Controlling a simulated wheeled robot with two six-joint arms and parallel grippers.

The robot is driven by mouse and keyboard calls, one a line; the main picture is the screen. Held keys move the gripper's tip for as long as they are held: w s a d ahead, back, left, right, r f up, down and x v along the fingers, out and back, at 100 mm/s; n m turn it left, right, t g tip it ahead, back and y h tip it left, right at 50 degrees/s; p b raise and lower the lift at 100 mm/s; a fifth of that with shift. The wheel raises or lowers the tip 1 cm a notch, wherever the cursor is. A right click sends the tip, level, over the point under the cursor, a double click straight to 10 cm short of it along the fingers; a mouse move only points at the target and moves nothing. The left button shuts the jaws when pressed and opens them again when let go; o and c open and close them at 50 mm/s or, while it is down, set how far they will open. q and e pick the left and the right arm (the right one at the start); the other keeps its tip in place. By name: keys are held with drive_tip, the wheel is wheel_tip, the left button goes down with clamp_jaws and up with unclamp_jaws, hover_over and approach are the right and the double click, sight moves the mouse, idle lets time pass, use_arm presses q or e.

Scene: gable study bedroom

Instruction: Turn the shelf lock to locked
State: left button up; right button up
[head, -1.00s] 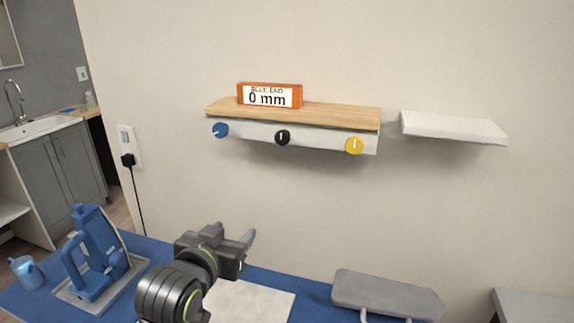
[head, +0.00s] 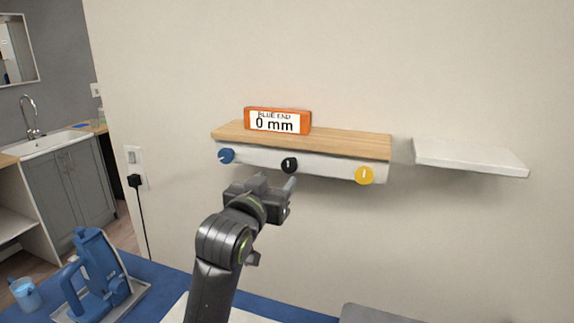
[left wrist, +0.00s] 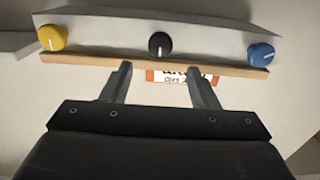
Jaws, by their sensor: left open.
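The wooden shelf (head: 350,145) is on the wall, with a white front strip (head: 255,160) carrying three knobs. The blue knob (head: 227,156) at left has its white mark lying nearly sideways. The black knob (head: 289,165) in the middle and the yellow knob (head: 364,175) at right have upright marks. No label shows which knob is the lock. My left gripper (head: 277,188) is open and empty, below the black knob. In the left wrist view the black knob (left wrist: 159,44) is beyond the gap between the open fingers (left wrist: 159,70), apart from them. My right gripper is not in view.
An orange-framed sign (head: 278,121) reading "BLUE END 0 mm" stands on the shelf. A white shelf (head: 470,157) is to the right. Below is a blue table (head: 165,284) with a blue device (head: 98,270) and a cup (head: 25,294). The wall under the shelf is clear.

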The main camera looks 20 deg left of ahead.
sight(288, 165)
use_arm(q)
drive_tip(key=w+p, duration=0.1)
drive_tip(key=w, duration=0.7)
drive_tip(key=shift+w+d, duration=0.1)
drive_tip(key=shift+w, duration=0.15)
drive_tip(key=c, duration=0.9)
